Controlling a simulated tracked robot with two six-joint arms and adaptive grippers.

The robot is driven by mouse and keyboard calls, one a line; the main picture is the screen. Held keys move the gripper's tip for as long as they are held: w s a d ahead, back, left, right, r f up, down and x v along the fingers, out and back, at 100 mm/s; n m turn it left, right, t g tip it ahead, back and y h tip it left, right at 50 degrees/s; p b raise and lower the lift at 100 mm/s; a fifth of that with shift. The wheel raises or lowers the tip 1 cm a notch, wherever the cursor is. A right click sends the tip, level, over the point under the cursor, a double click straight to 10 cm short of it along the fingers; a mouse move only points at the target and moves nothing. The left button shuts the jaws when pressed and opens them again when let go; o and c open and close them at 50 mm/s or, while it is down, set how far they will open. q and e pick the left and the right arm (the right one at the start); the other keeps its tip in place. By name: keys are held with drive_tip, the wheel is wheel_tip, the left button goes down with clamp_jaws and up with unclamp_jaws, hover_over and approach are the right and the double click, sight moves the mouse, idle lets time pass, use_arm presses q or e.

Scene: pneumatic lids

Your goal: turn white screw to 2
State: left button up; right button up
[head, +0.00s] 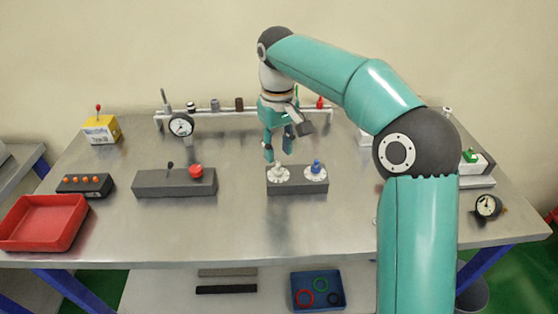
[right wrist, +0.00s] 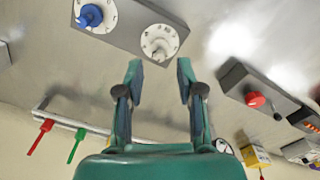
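The white screw (head: 278,173) stands on the left half of a grey block (head: 297,187), on a white dial. In the right wrist view the white screw (right wrist: 159,46) is seen on its dial beyond my fingertips; the dial marks are too small to read surely. A blue screw (head: 316,168) on its own white dial is to the right on the same block. My right gripper (head: 279,149) points down just above the white screw, apart from it. Its two fingers (right wrist: 158,68) are spread with nothing between them. My left gripper is not in view.
A grey block with a red button (head: 196,170) stands to the left. A gauge (head: 181,125) and a rack (head: 220,113) with several tools are behind. A red tray (head: 45,222) lies at the left front. The table front is clear.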

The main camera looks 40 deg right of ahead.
sight(278, 164)
drive_tip(key=shift+s+f, duration=0.1)
drive_tip(key=shift+f, duration=1.3)
clamp_jaws()
drive_tip(key=shift+d, duration=0.15)
drive_tip(key=shift+r, duration=0.1)
